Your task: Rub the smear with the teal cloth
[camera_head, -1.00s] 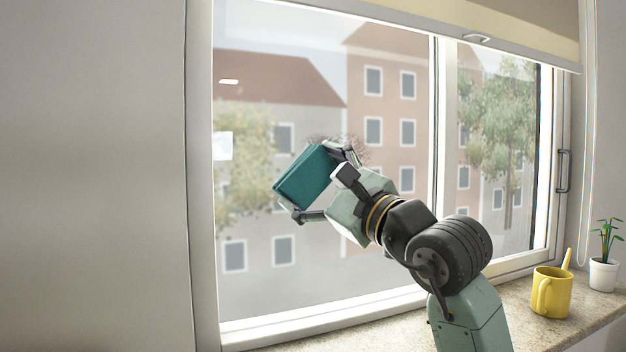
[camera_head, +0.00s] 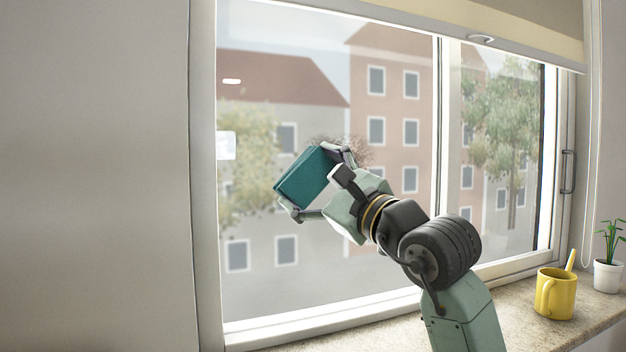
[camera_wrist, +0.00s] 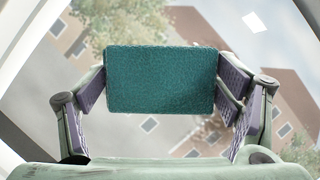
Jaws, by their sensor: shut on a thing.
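The teal cloth (camera_head: 303,176) is a thick folded block. My gripper (camera_head: 312,182) is shut on it, with one finger at each end, in front of the left window pane. In the wrist view the teal cloth (camera_wrist: 160,80) lies flat-faced between the dark finger pads. The smear (camera_head: 362,152) is a brownish, scribbly patch on the glass, showing just above and right of the cloth and partly hidden by my gripper. I cannot tell whether the cloth touches the glass.
A yellow mug (camera_head: 555,293) with a handle-like stick in it and a potted plant (camera_head: 608,270) stand on the right of the sill (camera_head: 520,325). A blind (camera_head: 500,25) hangs above. The window's middle upright (camera_head: 440,130) is right of the cloth. The left pane is otherwise clear.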

